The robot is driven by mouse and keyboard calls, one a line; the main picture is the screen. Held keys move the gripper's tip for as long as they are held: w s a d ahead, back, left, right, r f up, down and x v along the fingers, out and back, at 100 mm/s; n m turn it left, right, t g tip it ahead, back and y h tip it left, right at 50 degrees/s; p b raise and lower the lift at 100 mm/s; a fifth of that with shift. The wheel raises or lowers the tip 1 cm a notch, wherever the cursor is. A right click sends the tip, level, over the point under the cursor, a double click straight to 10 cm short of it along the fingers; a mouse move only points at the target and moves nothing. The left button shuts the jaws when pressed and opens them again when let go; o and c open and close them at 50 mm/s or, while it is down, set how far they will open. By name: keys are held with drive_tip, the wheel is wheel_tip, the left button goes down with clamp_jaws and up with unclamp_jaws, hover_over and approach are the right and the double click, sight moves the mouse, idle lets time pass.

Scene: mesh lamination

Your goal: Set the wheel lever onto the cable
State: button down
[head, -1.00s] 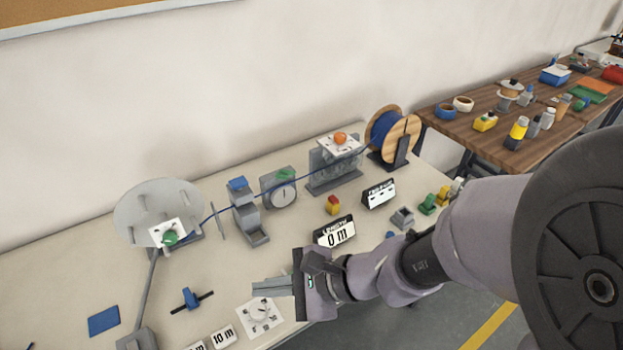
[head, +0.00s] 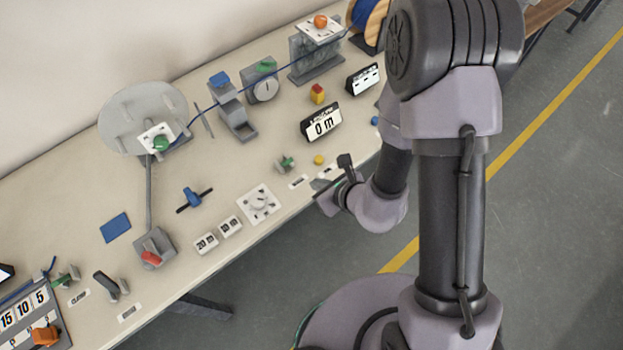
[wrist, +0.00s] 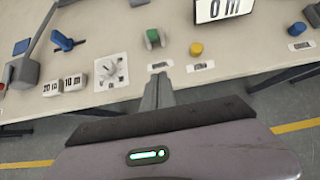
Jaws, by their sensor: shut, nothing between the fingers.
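The blue cable (head: 193,121) runs across the back of the table, past a grey stand with a blue top (head: 220,82) and a grey round-dial unit (head: 264,87) with a green piece (head: 266,66) on top. I cannot tell for sure which part is the wheel lever; the green piece on the dial unit may be it. Whether it touches the cable is too small to tell. My gripper (head: 326,200) is shut and empty at the table's front edge, well in front of the dial unit. Its closed fingers (wrist: 158,92) also show in the wrist view, pointing at the table edge.
A grey disc reel (head: 120,108) stands at the back left. A blue-handled tool (head: 193,199) lies farther left.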

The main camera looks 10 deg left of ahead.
sight(287, 162)
drive_tip(key=b+x, duration=0.1)
drive_tip(key=x, duration=0.8)
drive_tip(key=shift+a+r+b, duration=0.1)
drive_tip(key=shift+b, duration=0.25)
drive_tip(key=shift+w+a+r, duration=0.7)
drive_tip(key=shift+a+r, duration=0.1)
drive_tip(key=shift+r, duration=0.1)
drive_tip(key=shift+w+a+r, duration=0.2)
drive_tip(key=shift+w+a, duration=0.1)
drive_tip(key=shift+d+r+p, duration=0.1)
drive_tip(key=shift+p, duration=0.3)
